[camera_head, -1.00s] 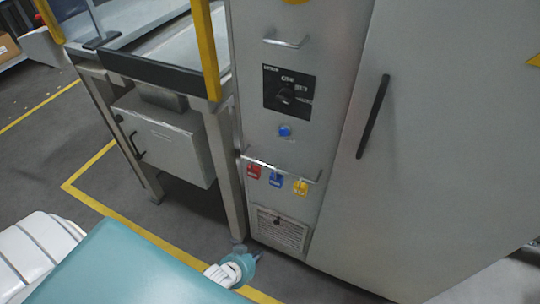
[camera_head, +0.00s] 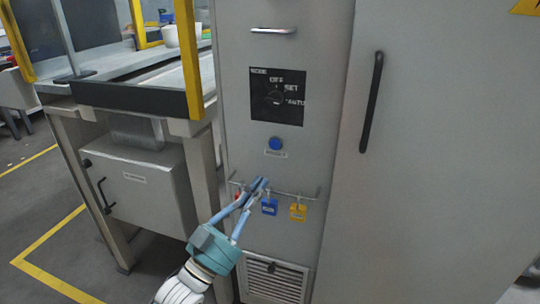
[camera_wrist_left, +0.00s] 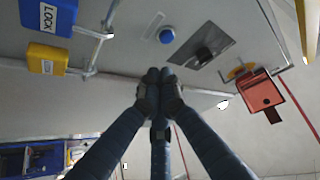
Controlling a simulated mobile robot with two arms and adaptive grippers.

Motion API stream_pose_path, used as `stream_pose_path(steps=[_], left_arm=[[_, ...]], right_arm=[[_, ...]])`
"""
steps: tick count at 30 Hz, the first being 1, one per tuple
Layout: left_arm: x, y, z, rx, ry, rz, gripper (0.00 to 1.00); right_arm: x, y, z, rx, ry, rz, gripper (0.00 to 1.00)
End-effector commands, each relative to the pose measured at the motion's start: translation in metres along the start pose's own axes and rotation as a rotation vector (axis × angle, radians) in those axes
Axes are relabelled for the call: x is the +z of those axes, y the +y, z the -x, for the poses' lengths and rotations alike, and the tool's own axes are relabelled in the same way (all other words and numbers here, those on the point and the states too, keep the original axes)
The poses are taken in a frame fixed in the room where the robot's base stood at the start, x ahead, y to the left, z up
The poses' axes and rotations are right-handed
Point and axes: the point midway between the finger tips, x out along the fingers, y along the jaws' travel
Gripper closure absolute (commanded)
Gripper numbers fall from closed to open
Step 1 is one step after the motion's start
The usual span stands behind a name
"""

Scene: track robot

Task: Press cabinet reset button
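The blue round button (camera_head: 276,143) is on the grey cabinet's narrow front panel, above a small label and below the black mode switch (camera_head: 278,95). My left gripper (camera_head: 261,184) is just below the button in the head view, in front of the padlock rail. Its fingertips are together and hold nothing. In the left wrist view the closed fingertips (camera_wrist_left: 159,76) point toward the blue button (camera_wrist_left: 167,35), with a gap in the picture between them. Whether the fingers touch the panel cannot be told. My right gripper is not in view.
A metal rail carries a blue padlock (camera_head: 269,207) and a yellow padlock (camera_head: 298,212). A red padlock (camera_wrist_left: 268,95) is mostly hidden by my gripper in the head view. A vented plate (camera_head: 274,280) is below. A workbench with a yellow frame (camera_head: 187,60) stands at left.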

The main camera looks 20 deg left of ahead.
Motion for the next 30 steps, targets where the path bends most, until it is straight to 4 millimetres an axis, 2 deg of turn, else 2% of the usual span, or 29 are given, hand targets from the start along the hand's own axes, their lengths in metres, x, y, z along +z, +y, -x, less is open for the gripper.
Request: stream_pose_path(steps=[3,9,23,30], left_arm=[[-0.026,-0.011,-0.003,-0.023,0.12,-0.032,1.0],[-0.046,-0.019,-0.003,-0.041,0.202,-0.052,1.0],[-0.043,-0.019,-0.007,-0.042,0.204,-0.053,1.0],[-0.03,-0.021,-0.026,-0.042,0.206,-0.053,1.0]], right_arm=[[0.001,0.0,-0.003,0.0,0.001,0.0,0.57],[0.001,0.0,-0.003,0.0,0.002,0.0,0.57],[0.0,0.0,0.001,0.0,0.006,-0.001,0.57],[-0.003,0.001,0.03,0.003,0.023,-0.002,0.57]])
